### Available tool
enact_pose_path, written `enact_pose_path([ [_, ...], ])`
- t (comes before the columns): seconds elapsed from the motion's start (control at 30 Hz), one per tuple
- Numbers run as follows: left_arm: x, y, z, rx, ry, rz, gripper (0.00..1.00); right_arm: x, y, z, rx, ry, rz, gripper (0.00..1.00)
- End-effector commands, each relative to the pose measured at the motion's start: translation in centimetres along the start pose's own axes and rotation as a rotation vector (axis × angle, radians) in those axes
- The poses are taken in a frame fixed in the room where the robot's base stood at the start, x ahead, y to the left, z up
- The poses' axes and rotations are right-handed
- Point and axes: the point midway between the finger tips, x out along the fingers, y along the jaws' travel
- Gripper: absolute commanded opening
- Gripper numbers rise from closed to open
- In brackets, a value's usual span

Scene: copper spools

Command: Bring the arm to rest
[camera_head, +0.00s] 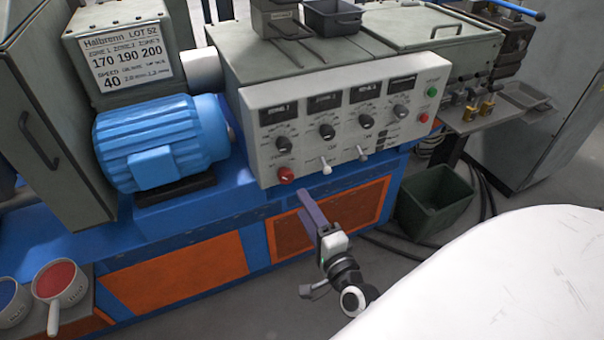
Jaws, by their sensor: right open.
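My right gripper (308,211) is in the lower middle of the head view, in front of the blue and orange base of the machine. Its jaws are open and I see nothing between them. It is below the grey control panel (345,118), which has dials, small displays and toggle levers. Whether the fingers touch the machine's front is hard to tell. My left gripper is not in view.
A blue motor (160,140) sits on the machine at left. Pots with red (60,284) and blue (10,300) contents stand at lower left. A dark green bin (434,204) stands on the floor, with cables beside it. A grey cabinet (545,120) is at right.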

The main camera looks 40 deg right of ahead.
Motion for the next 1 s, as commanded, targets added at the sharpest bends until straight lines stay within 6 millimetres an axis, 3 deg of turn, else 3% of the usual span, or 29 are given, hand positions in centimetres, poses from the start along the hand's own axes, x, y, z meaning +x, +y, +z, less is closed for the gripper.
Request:
enact_pose_path([
  [0.27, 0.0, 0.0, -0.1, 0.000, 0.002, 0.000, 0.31, 0.0, 0.0, 0.1, -0.005, -0.004, 0.002, 0.51],
  [0.37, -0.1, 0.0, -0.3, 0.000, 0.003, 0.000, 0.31, -0.8, 0.4, 1.7, -0.088, -0.062, 0.028, 0.51],
  [0.47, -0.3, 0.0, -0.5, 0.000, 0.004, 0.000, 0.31, -3.2, 1.8, 5.6, -0.309, -0.213, 0.088, 0.51],
  [0.63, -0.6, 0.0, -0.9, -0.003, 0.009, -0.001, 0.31, -10.7, 5.9, 12.0, -0.876, -0.578, 0.186, 0.51],
  [0.8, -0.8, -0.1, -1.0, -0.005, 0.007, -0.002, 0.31, -17.7, 9.3, 13.4, -1.350, -0.873, 0.232, 0.51],
  [0.9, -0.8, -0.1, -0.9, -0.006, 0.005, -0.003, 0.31, -19.7, 10.2, 13.1, -1.493, -0.961, 0.241, 0.51],
  [1.0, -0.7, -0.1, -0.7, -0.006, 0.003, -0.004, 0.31, -20.3, 10.4, 13.0, -1.546, -0.992, 0.243, 0.51],
])
